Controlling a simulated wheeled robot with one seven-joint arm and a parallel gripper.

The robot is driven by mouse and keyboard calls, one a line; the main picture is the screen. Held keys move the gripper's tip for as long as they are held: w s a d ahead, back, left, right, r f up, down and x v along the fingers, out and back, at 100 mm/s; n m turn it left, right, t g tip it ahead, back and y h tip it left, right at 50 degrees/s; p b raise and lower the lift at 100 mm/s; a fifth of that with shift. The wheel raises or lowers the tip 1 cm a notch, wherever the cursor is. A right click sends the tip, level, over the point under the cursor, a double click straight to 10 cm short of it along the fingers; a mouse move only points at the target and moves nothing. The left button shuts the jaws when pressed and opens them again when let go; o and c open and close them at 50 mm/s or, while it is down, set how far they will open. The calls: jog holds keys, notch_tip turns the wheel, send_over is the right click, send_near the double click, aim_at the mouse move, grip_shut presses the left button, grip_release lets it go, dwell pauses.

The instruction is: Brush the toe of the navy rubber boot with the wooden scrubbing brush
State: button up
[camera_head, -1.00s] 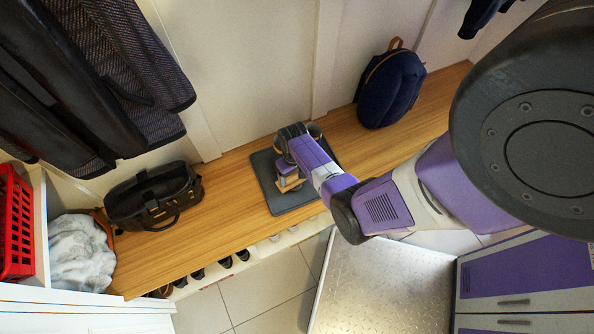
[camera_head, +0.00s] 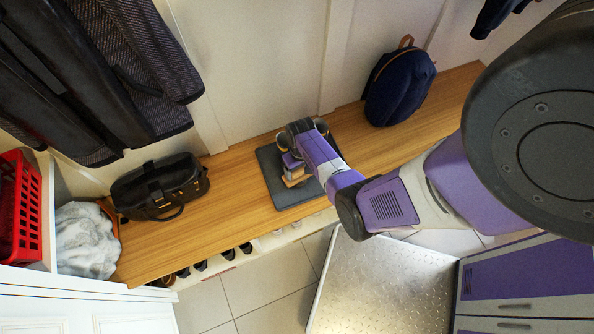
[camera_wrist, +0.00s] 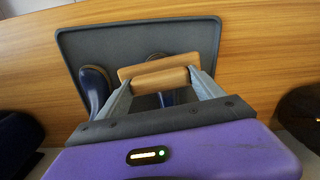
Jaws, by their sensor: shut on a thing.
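The wooden scrubbing brush (camera_wrist: 160,75) is held crosswise between the two fingers of my gripper (camera_wrist: 163,88). The gripper is shut on it, over a dark grey tray (camera_wrist: 200,40). A navy rubber boot (camera_wrist: 95,88) shows on the tray left of the brush. Another navy piece (camera_wrist: 167,98) shows below the brush between the fingers, mostly hidden. In the head view the brush (camera_head: 294,181) is a small tan block over the tray (camera_head: 281,197), and my wrist covers most of the boots. I cannot tell whether the bristles touch a toe.
The tray lies on a long wooden bench (camera_head: 235,185). A black handbag (camera_head: 158,190) stands to the left and a navy backpack (camera_head: 398,87) to the right. Dark coats (camera_head: 120,80) hang at upper left. Shoes (camera_head: 225,255) sit below the bench's front edge.

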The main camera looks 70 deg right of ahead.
aim_at(301, 171)
jog(key=r+p, duration=0.8)
jog(key=shift+s+a, duration=0.15)
jog(key=shift+s, duration=0.05)
dwell(0.4)
dwell(0.4)
